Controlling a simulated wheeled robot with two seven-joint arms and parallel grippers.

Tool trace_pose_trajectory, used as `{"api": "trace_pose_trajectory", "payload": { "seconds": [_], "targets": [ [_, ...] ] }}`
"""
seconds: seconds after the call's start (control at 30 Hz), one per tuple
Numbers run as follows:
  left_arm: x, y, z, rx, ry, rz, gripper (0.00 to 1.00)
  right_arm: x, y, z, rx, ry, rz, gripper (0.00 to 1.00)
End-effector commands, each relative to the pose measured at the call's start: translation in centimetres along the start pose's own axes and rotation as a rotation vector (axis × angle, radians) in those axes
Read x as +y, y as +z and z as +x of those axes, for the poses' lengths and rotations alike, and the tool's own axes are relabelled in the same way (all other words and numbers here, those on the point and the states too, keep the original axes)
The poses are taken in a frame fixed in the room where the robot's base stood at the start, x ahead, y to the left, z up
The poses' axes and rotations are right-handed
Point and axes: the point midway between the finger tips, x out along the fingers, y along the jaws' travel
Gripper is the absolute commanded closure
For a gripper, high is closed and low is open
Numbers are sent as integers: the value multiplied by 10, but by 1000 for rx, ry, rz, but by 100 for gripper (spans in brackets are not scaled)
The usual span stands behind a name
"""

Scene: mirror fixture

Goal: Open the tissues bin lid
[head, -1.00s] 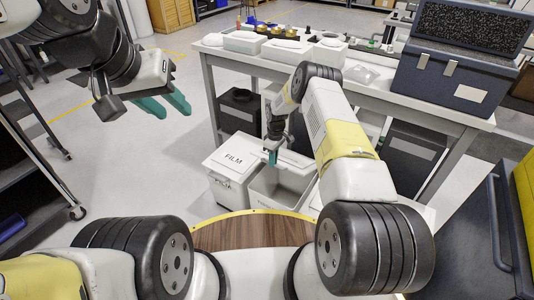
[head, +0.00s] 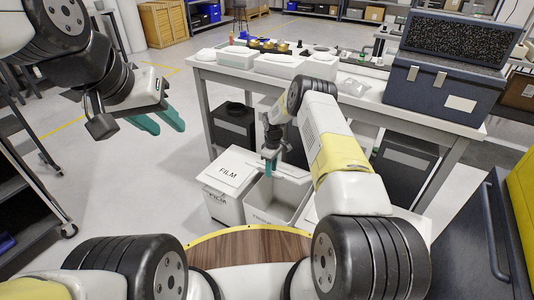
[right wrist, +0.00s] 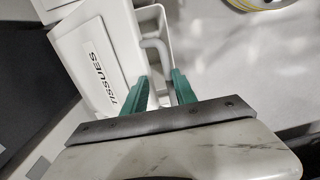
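The white tissues bin (head: 262,208) stands beside the FILM bin, and its hollow inside shows from above in the head view. In the right wrist view a white panel lettered TISSUES (right wrist: 98,68) is at the left, with a pale curved handle (right wrist: 158,58) beside it. My right gripper (head: 270,166) is just above the bin's back edge. In the right wrist view its green fingers (right wrist: 164,90) are apart, with the handle's lower end at the gap; contact cannot be told. My left gripper (head: 158,122) is open and empty, high at the left.
The closed FILM bin (head: 229,172) is directly left of the tissues bin. A white table (head: 330,92) behind carries trays and a dark blue case (head: 445,92). Black bins (head: 234,126) stand under it. A dark cart (head: 478,235) is at the right; open floor is at the left.

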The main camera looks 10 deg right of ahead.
Motion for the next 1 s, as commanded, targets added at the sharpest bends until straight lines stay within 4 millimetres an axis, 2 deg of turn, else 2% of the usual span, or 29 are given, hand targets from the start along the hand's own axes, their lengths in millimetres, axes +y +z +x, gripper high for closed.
{"api": "trace_pose_trajectory", "payload": {
  "seconds": [0.17, 0.43, 0.6, 1.0],
  "targets": [
    [0, 0, 0, 0, 0, 0, 64, 0, -2, -10, 3, 2, 0, 67],
    [0, 0, 0, 0, 0, 0, 64, 1, 0, -54, 2, 2, 1, 67],
    [0, 0, 0, 0, 0, 0, 64, 1, 0, -74, 1, 1, 1, 67],
    [0, 0, 0, 0, 0, 0, 64, 1, 0, -80, 1, 1, 2, 67]
  ]
}}
